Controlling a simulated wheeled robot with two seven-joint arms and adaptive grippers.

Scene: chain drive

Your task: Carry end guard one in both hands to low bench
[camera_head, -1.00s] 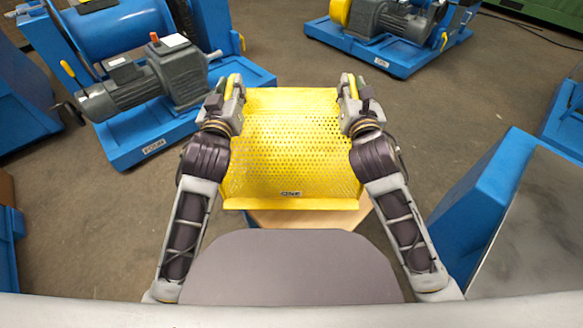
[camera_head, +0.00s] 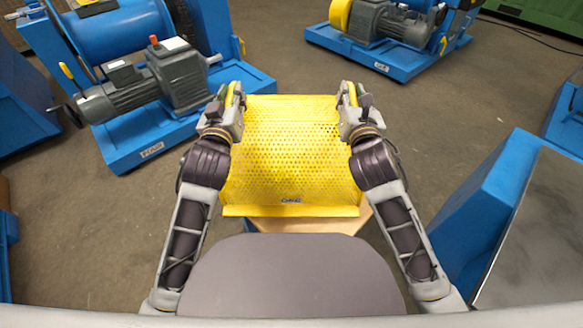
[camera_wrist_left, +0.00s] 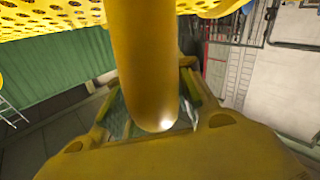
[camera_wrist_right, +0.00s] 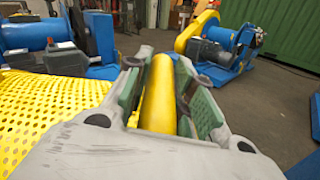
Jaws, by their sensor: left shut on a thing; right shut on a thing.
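End guard one (camera_head: 290,155) is a yellow perforated guard with a small label reading ONE near its front lip. It is held in front of me between my two arms. My left gripper (camera_head: 233,97) is shut on a yellow handle at the guard's left side. In the left wrist view that yellow bar (camera_wrist_left: 145,70) runs between the fingers. My right gripper (camera_head: 350,97) is shut on the handle at the right side, and the bar (camera_wrist_right: 158,95) shows between the green-padded fingers in the right wrist view. I cannot tell which surface is the low bench.
A blue drive unit (camera_head: 150,140) labelled FOUR stands at left, close to my left arm. Another blue unit (camera_head: 385,60) stands at the back right. A blue bench-like block with a grey top (camera_head: 535,240) is at right. The floor (camera_head: 450,130) between is clear.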

